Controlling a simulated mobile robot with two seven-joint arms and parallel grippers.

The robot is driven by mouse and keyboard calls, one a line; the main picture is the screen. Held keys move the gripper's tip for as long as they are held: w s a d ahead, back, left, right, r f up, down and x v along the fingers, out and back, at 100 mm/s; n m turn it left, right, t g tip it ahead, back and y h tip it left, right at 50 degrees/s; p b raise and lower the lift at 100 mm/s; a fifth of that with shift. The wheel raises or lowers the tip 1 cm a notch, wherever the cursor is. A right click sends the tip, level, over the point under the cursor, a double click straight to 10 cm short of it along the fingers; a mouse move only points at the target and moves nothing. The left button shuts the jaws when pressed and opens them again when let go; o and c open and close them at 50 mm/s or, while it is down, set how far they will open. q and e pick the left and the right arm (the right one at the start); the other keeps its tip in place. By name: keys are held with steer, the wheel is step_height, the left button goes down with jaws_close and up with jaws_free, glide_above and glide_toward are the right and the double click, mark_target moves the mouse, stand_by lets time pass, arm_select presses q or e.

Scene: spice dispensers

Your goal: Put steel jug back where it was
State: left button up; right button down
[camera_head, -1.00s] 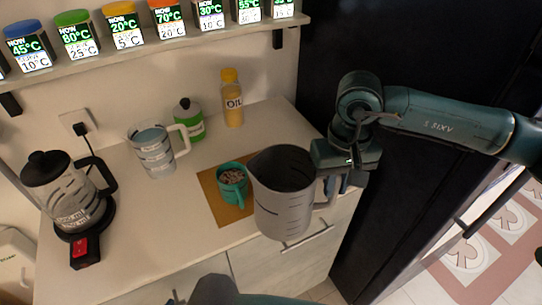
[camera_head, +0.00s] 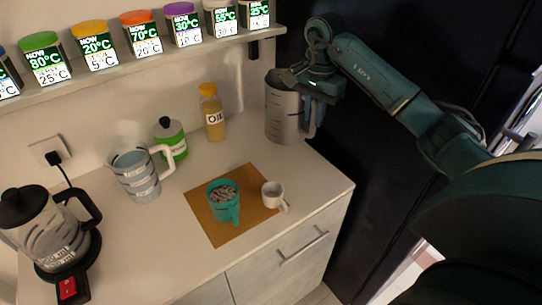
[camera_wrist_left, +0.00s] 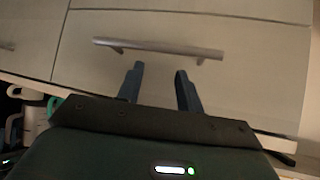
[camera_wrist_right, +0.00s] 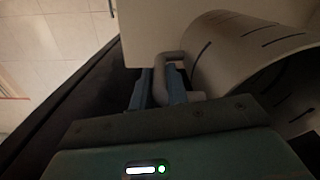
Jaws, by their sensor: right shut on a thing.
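The steel jug (camera_head: 285,112) is a grey measuring jug at the back right corner of the counter, beside the dark cabinet. It looks upright; whether its base touches the counter is hard to tell. My right gripper (camera_head: 313,112) is shut on the jug's handle. The right wrist view shows the fingers (camera_wrist_right: 166,88) at the handle, with the jug's body (camera_wrist_right: 225,60) to the right. My left gripper (camera_wrist_left: 160,85) shows in the left wrist view, fingers apart and empty, in front of a drawer with a bar handle (camera_wrist_left: 160,48).
A teal cup (camera_head: 222,200) and a small white cup (camera_head: 272,195) stand on an orange mat (camera_head: 237,233). Spice dispensers line the shelf (camera_head: 150,75) above.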

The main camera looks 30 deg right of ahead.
mark_target(313, 137)
steer(key=shift+w+d+f, duration=0.1)
steer(key=shift+d+f, duration=0.05)
step_height(313, 137, down, 10)
steer(key=shift+r, duration=0.2)
steer(key=shift+f, duration=0.1)
steer(key=shift+d+f, duration=0.1)
steer(key=shift+f, duration=0.05)
steer(key=c, duration=1.4)
jaws_free()
steer(key=shift+o, duration=0.2)
